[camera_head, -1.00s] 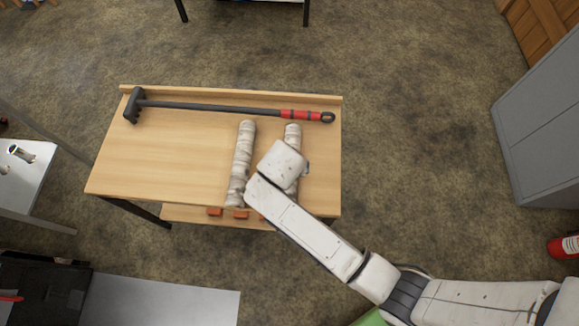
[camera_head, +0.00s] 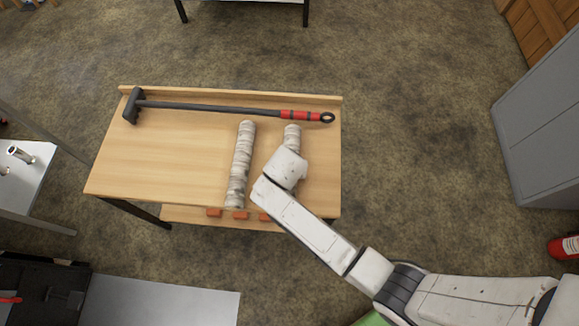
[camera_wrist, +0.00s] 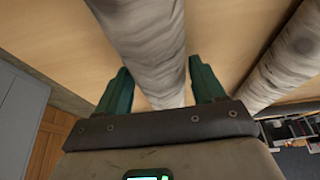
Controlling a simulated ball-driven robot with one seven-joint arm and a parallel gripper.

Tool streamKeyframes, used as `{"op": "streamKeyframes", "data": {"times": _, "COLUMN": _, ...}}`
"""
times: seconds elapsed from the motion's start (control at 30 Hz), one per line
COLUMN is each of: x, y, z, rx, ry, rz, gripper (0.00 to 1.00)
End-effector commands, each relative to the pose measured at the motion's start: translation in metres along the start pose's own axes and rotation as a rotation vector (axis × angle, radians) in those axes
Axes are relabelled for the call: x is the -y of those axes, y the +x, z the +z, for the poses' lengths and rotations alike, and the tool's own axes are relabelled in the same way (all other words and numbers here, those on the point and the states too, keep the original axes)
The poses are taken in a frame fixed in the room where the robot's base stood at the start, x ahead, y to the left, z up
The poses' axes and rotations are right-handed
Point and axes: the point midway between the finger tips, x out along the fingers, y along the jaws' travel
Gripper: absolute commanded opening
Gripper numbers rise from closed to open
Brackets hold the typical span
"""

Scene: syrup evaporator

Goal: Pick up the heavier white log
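Two white birch logs lie side by side on the wooden table. The left log (camera_head: 241,165) is fully in view in the head view and shows at the right of the wrist view (camera_wrist: 284,62). The right log (camera_head: 292,132) is mostly hidden under my wrist in the head view. In the wrist view the right log (camera_wrist: 148,38) runs between the two green fingers of my gripper (camera_wrist: 160,66). The fingers are spread, one on each side of it. Whether they touch it is unclear. The pictures do not show which log is heavier.
The table (camera_head: 160,160) has a raised back edge. A sledgehammer (camera_head: 215,107) with a black head and red grip lies along it. Orange blocks (camera_head: 240,215) sit on a lower shelf at the front. The table's left part is clear. A grey cabinet (camera_head: 540,130) stands at the right.

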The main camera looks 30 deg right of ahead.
Motion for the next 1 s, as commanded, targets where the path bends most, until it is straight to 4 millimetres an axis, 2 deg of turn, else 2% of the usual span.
{"op": "streamKeyframes", "data": {"times": 0.07, "x": -0.0001, "y": -0.0001, "z": 0.0001, "rx": 0.000, "ry": 0.000, "rz": 0.000, "gripper": 0.61}}
{"op": "streamKeyframes", "data": {"times": 0.7, "x": 0.0005, "y": -0.0007, "z": -0.0007, "rx": -0.002, "ry": 0.000, "rz": -0.001, "gripper": 0.00}}
{"op": "streamKeyframes", "data": {"times": 1.0, "x": 0.0004, "y": -0.0030, "z": -0.0014, "rx": -0.001, "ry": 0.000, "rz": -0.001, "gripper": 0.00}}
